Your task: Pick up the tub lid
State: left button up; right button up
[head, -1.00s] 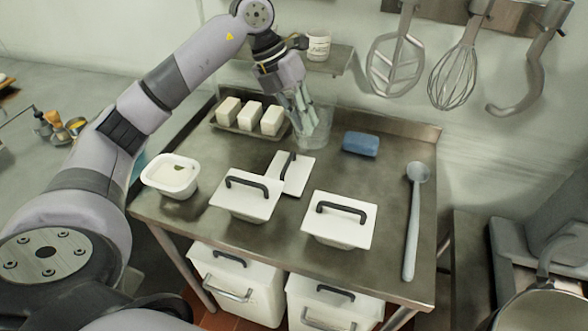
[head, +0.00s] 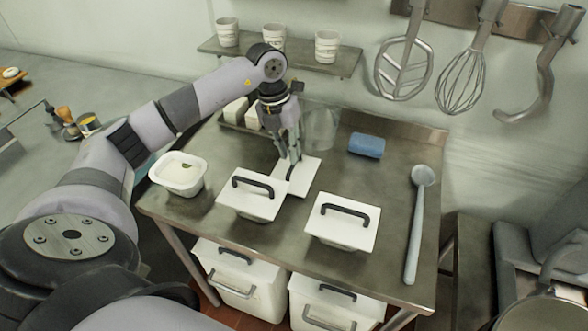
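The loose white tub lid (head: 304,176) lies flat on the metal table, partly behind the left lidded tub; its dark handle is mostly hidden by my fingers. My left gripper (head: 291,158) points down right at that handle, its fingertips at or just above it. I cannot tell whether the fingers are apart or closed on the handle. An open white tub (head: 179,175) with pale contents stands at the left. Two tubs with lids on, a left one (head: 252,196) and a right one (head: 342,222), stand near the front. My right gripper is out of view.
A clear container (head: 321,128) stands just behind the lid, close to my gripper. A tray with white blocks (head: 236,112) is behind my arm. A shelf with cups (head: 326,47) hangs behind.

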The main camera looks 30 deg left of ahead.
aim_at(292, 166)
pick_arm(q)
jog(key=f+p, duration=0.1)
jog(key=f, duration=0.1)
jog(key=d+f+p, duration=0.1)
jog(key=f, duration=0.1)
jog(key=shift+s, duration=0.15)
jog(key=shift+d+f, duration=0.15)
jog(key=shift+f, duration=0.45)
jog(key=shift+c, duration=0.6)
grip_shut()
jog(key=shift+r, duration=0.1)
